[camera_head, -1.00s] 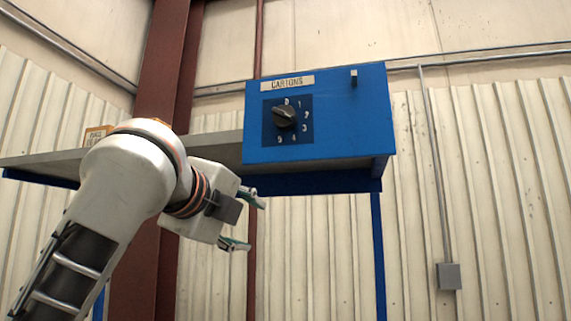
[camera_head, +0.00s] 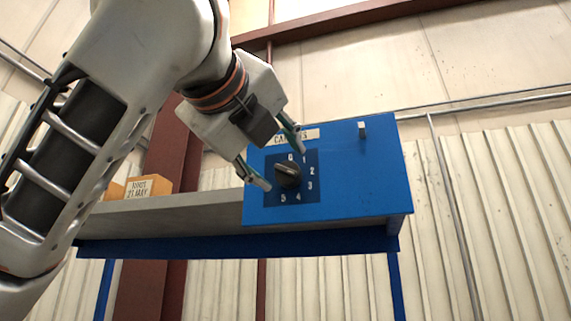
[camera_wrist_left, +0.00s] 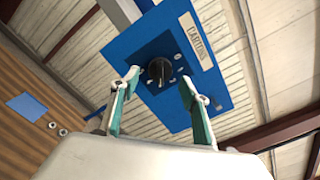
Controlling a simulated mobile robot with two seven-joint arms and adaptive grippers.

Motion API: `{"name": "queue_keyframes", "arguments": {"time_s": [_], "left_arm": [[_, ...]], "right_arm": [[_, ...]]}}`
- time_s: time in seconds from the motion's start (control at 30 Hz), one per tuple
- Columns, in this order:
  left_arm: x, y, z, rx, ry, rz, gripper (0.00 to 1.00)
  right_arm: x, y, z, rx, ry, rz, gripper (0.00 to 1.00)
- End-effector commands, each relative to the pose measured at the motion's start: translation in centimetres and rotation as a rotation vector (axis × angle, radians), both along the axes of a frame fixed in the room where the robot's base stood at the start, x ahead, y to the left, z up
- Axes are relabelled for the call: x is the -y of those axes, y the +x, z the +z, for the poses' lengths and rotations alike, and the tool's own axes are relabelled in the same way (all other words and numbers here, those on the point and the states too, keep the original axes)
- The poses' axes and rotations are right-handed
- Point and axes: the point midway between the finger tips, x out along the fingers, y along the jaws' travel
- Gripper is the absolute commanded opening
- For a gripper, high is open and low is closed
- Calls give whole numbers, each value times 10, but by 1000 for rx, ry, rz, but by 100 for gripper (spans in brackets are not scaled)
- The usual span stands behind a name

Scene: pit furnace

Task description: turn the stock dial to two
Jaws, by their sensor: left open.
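The stock dial (camera_head: 288,174) is a black knob on a dark square plate marked 0 to 5, on the front of a blue box (camera_head: 365,180) labelled CARTONS. I cannot tell which number its pointer faces. My left gripper (camera_head: 280,168) is open and empty, in front of the dial's upper left, its fingers partly covering the plate and label. In the left wrist view the dial (camera_wrist_left: 159,71) shows between the two spread fingertips (camera_wrist_left: 160,81), apparently beyond them and untouched. My right gripper is not in view.
The box sits at the right end of a grey shelf (camera_head: 200,212) with a blue frame. Orange boxes (camera_head: 148,186) stand on the shelf at left. A small peg (camera_head: 362,130) sticks out at the box's upper right. A conduit (camera_head: 455,220) runs down the wall at right.

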Motion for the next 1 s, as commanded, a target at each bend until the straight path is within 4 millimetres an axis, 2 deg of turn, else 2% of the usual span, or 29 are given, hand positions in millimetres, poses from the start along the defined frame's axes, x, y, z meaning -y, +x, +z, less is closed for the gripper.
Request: {"name": "queue_keyframes", "arguments": {"time_s": [0.1,0.3,0.63,0.67,0.7,0.8,1.0], "left_arm": [[6,18,1,-4,0,-1,46],[11,36,1,-1,-1,1,46],[13,40,0,1,0,0,46],[13,40,0,1,0,0,41],[13,40,0,1,-1,0,31],[13,40,0,1,-1,0,8],[13,40,0,-1,-5,1,8]], "right_arm": [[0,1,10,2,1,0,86],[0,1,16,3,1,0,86],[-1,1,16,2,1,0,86],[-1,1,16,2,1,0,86],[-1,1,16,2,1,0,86],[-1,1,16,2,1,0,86],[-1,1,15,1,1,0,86]]}}
